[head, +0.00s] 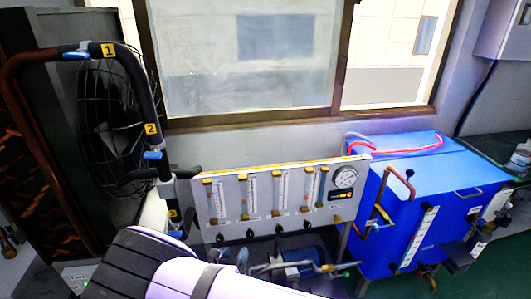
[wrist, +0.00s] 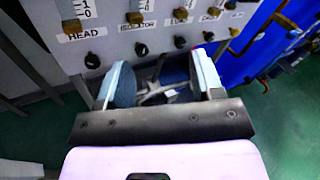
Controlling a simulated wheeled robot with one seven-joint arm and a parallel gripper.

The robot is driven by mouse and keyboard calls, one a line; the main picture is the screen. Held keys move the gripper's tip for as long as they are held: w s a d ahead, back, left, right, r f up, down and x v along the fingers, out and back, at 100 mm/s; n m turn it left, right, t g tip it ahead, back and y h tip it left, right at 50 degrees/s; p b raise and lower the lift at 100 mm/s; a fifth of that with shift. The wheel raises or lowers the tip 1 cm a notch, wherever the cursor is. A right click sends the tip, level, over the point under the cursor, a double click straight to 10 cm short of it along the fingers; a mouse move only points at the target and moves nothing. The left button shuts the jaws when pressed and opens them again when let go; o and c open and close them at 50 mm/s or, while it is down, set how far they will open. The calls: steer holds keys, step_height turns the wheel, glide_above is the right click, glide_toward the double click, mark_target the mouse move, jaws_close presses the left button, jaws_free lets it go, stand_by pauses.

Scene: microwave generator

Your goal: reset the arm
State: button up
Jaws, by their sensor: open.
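My gripper (wrist: 164,85) shows in the wrist view with its two pale blue fingers spread apart and nothing between them. It points at the lower part of the grey flowmeter panel (wrist: 130,30), just below the row of black knobs. I cannot tell whether it touches anything. In the head view my arm comes up from the bottom edge, and the gripper (head: 236,256) is small and partly hidden below the panel (head: 264,222).
A blue tank (head: 385,240) with pipes and valves stands at the right. A dark pipe with yellow number tags (head: 150,128) and a caged fan (head: 112,130) stand at the left. A window (head: 250,60) is behind. Green floor (wrist: 285,140) shows at lower right.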

steer(key=w+d+r+m+g+h, duration=0.25)
steer(key=d+r+m+g, duration=0.35)
steer(key=d+r+m, duration=0.55)
steer(key=w+d+r+m+g+h, duration=0.25)
steer(key=d+r+m+g, duration=0.45)
steer(key=r, duration=0.8)
steer(key=s+d+r+m+g+y, duration=0.1)
steer(key=s+d+r+m+y, duration=0.2)
steer(key=s+d+r+m, duration=0.35)
steer(key=s+d+r+m+g+y, duration=0.1)
steer(key=s+d+r+m+y, duration=0.25)
steer(key=s+d+r, duration=0.6)
steer(key=s+d+r+m+t+y, duration=0.1)
steer(key=s+d+r+m+t, duration=0.1)
steer(key=s+r+m, duration=0.2)
steer(key=s+d+r+m+t+y, duration=0.1)
steer(key=s+d+r+m+y, duration=0.1)
steer(key=s, duration=0.6)
steer(key=shift+s+d+r+m+t, duration=0.4)
steer(key=shift+d+r+m, duration=0.55)
steer(key=shift+r, duration=0.5)
steer(key=shift+y, duration=0.25)
stand_by(0.9)
